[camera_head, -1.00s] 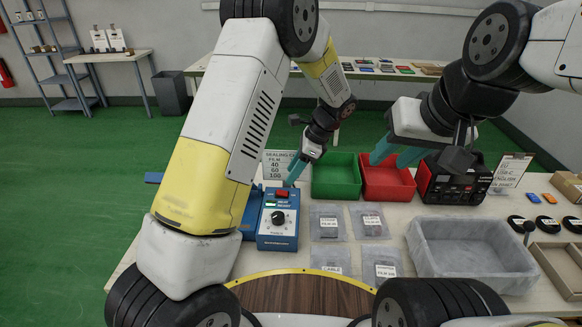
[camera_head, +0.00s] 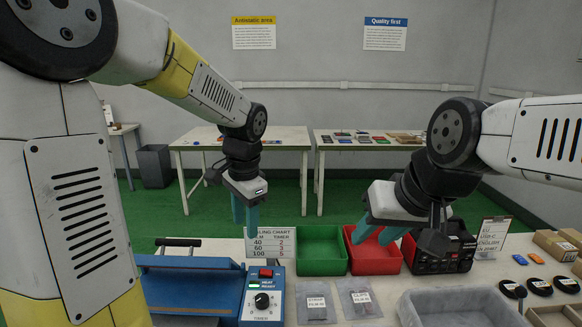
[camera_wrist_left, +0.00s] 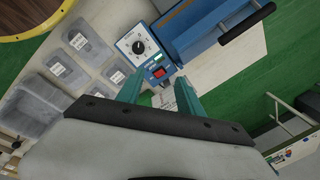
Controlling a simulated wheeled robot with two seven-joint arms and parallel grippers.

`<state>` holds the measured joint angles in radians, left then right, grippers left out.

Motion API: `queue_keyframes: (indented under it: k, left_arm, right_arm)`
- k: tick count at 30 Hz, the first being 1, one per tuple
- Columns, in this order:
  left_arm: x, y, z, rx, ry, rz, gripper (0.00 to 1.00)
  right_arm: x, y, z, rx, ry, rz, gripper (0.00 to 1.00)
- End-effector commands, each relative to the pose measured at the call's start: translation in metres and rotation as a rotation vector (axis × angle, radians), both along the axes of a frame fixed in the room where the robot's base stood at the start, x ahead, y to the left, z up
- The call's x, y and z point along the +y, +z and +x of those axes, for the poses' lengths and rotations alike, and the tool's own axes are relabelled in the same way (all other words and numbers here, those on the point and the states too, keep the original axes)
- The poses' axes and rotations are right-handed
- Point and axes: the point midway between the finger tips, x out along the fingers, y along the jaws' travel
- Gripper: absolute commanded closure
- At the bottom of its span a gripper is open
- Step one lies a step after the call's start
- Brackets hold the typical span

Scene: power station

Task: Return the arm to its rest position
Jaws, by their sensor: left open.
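My left gripper (camera_head: 245,214) hangs fingers down in the head view, above and behind the blue heat sealer (camera_head: 196,278), left of the green bin (camera_head: 318,252). Its two teal fingers are apart with nothing between them. In the left wrist view the left gripper (camera_wrist_left: 158,92) is also open and empty, with the sealer's control box (camera_wrist_left: 142,48) beyond the fingertips. My left arm's white and yellow links fill the left of the head view. My right gripper (camera_head: 379,234) has its teal fingers apart over the red bin (camera_head: 372,262), seemingly empty.
A sealing chart card (camera_head: 271,243) stands just below the left gripper. A black power supply (camera_head: 440,252) and a grey tray (camera_head: 460,309) are at the right. Bagged parts (camera_head: 316,302) lie in front of the bins. Green floor separates the bench from the back tables (camera_head: 242,138).

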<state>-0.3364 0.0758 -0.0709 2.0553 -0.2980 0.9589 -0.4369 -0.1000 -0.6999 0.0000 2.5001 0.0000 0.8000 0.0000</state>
Motion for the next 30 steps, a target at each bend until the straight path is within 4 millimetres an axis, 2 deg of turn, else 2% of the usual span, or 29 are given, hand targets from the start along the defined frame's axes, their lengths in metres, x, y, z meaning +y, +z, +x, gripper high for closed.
queue_keyframes:
  k: [1,6,12,15,21,30]
  left_arm:
    - [0.008,0.014,-0.015,-0.038,0.069,-0.047,0.56]
    - [0.024,0.045,-0.063,-0.141,0.300,-0.201,0.56]
    - [0.034,0.065,-0.116,-0.252,0.546,-0.372,0.56]
    - [0.035,0.068,-0.135,-0.291,0.638,-0.438,0.56]
    - [0.035,0.069,-0.152,-0.330,0.728,-0.506,0.56]
    - [0.035,0.069,-0.154,-0.333,0.738,-0.512,0.56]
  right_arm:
    - [0.000,0.000,0.000,0.000,0.000,0.000,0.64]
    - [0.000,0.000,0.000,0.000,0.000,0.000,0.64]
    - [0.000,0.000,0.000,0.000,0.000,0.000,0.64]
    - [0.000,0.000,0.000,0.000,0.000,0.000,0.64]
    - [0.000,0.000,0.000,0.000,0.000,0.000,0.64]
    - [0.000,0.000,0.000,0.000,0.000,0.000,0.64]
